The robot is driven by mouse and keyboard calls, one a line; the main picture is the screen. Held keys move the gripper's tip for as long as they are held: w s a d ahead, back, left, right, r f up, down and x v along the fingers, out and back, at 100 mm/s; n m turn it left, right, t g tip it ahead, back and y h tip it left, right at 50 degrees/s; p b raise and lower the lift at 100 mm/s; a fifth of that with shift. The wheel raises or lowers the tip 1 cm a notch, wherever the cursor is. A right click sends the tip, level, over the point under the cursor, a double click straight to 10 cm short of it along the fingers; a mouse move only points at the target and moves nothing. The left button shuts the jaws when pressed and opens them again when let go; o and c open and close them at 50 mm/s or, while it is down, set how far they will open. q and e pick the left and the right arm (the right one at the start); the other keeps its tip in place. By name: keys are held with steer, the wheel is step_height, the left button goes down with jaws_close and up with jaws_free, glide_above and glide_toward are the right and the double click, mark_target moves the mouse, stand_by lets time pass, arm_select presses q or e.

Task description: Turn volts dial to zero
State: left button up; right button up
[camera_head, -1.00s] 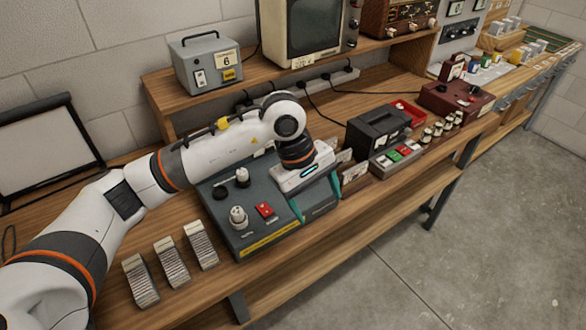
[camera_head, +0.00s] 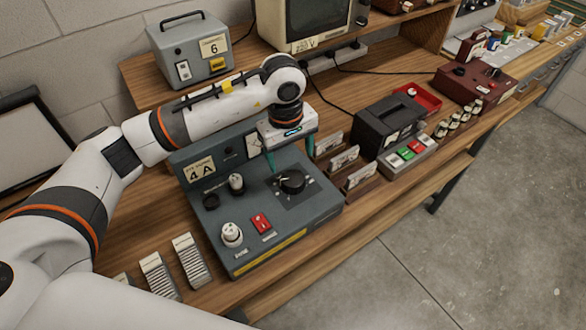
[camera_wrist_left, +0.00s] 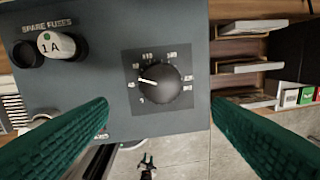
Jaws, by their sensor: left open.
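The volts dial (camera_head: 291,181) is a black round knob on a dark plate, on the sloped top of a grey instrument box (camera_head: 215,232). In the left wrist view the dial (camera_wrist_left: 160,80) has a white pointer line aimed left, at the lower-left part of its printed scale. The numbers are too small to read surely. My left gripper (camera_head: 290,153) is open and empty above and behind the dial. In the wrist view its green fingers stand on either side, apart from the knob. A small dark and green shape (camera_wrist_left: 147,166) at the wrist view's bottom edge may be my right gripper.
The box also carries a red switch (camera_head: 261,222), a white socket (camera_head: 231,234) and fuse holders (camera_head: 236,183). Card holders (camera_head: 345,160) stand close to its right, then a black case (camera_head: 388,124). Ribbed pale blocks (camera_head: 190,260) lie left. Floor in front is clear.

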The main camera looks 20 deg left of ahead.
mark_target(293, 179)
arm_select(q)
step_height(293, 179, down, 4)
steer(key=shift+d+r+p, duration=0.1)
steer(key=shift+r+p, duration=0.15)
steer(key=shift+p, duration=0.4)
steer(key=f, duration=0.2)
steer(key=f+p, duration=0.1)
steer(key=f, duration=0.1)
steer(key=shift+w, duration=0.3)
steer(key=shift+d+f, duration=0.1)
steer(key=shift+f, duration=0.5)
arm_select(e)
steer(key=r, duration=0.3)
steer(key=shift+w+d+r, duration=0.1)
steer(key=shift+w+r, duration=0.05)
steer(key=shift+w, duration=0.2)
steer(key=shift+s, duration=0.15)
